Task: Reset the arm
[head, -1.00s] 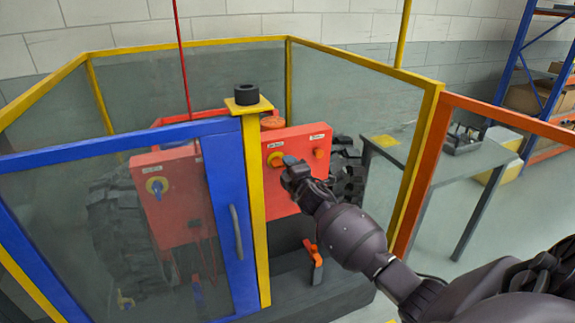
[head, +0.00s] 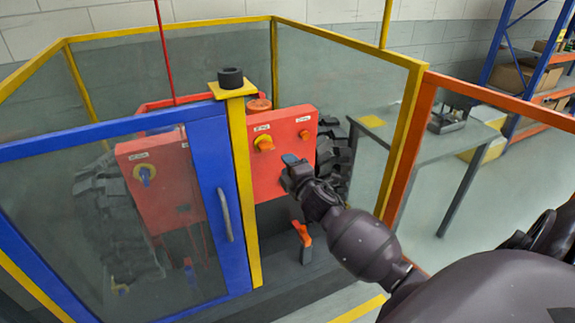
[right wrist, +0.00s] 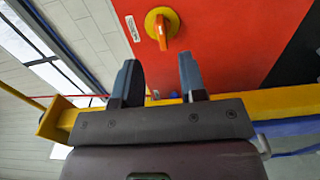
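My right gripper (head: 290,161) is in front of the red control box (head: 278,186), to the lower right of the orange rotary knob (head: 264,143) in the head view. In the right wrist view my right gripper (right wrist: 160,72) is open. Its two dark fingers stand apart with nothing between them. The orange knob (right wrist: 163,30) on its round yellow plate lies beyond the fingertips, apart from them. My left gripper is in neither view.
A blue door (head: 222,190) with a grey handle and a yellow post (head: 243,180) stand left of my arm. An orange lever (head: 303,235) sits below the box. An orange-framed panel (head: 410,150) and a grey table (head: 415,148) are to the right.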

